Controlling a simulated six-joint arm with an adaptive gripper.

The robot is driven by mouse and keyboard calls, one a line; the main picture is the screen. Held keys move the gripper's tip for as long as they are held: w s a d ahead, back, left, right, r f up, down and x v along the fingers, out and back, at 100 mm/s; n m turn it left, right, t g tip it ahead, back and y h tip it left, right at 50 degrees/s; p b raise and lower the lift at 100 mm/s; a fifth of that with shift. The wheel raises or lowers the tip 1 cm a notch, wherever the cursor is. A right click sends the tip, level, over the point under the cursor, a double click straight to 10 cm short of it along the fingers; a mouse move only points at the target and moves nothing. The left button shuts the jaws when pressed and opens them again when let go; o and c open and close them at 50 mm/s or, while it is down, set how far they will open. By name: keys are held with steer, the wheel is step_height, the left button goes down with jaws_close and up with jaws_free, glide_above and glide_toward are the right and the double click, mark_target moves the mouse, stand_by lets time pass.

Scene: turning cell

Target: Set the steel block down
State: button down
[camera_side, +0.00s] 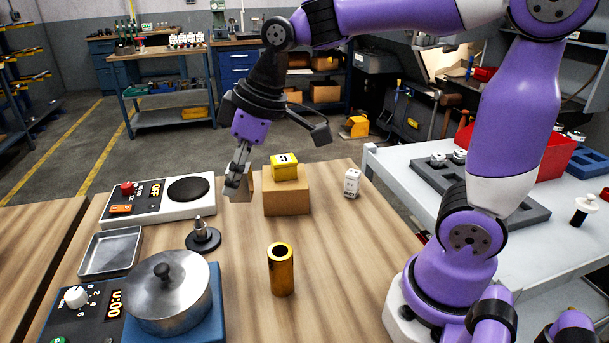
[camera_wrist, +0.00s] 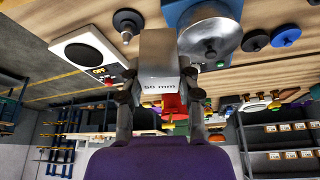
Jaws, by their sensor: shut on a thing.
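My gripper (camera_side: 238,182) points down over the wooden table, left of a wooden block, and is shut on the steel block (camera_side: 245,187). In the wrist view, my gripper (camera_wrist: 158,98) has one finger on each side of the steel block (camera_wrist: 158,66). The steel block is grey, with a pale face marked "50 mm". In the side view, the fingers hide part of it. I cannot tell whether its underside touches the table.
A wooden block (camera_side: 286,196) with a yellow "C" block (camera_side: 285,167) on top stands close right. A hotplate unit (camera_side: 158,200) lies left. A brass tube (camera_side: 281,270), a lidded pot (camera_side: 168,297), a metal tray (camera_side: 111,252) and a white die-like block (camera_side: 352,183) also stand around. Bare wood shows at front right.

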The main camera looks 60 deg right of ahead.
steer(key=s+a+f+n+y, duration=0.1)
steer(key=s+a+f+n, duration=0.2)
steer(key=s+a+f, duration=0.15)
steer(key=shift+g, duration=0.3)
steer(key=w+d+f, duration=0.2)
steer(key=d, duration=0.1)
steer(key=w+d+f, duration=0.2)
steer(key=d+f, duration=0.1)
steer(key=w+d+f, duration=0.2)
steer(key=d+f, duration=0.1)
steer(key=shift+w+d, duration=0.2)
steer(key=shift+d, duration=0.15)
steer(key=shift+f, duration=1.95)
steer(key=shift+f, duration=0.15)
steer(key=c, duration=0.5)
jaws_free()
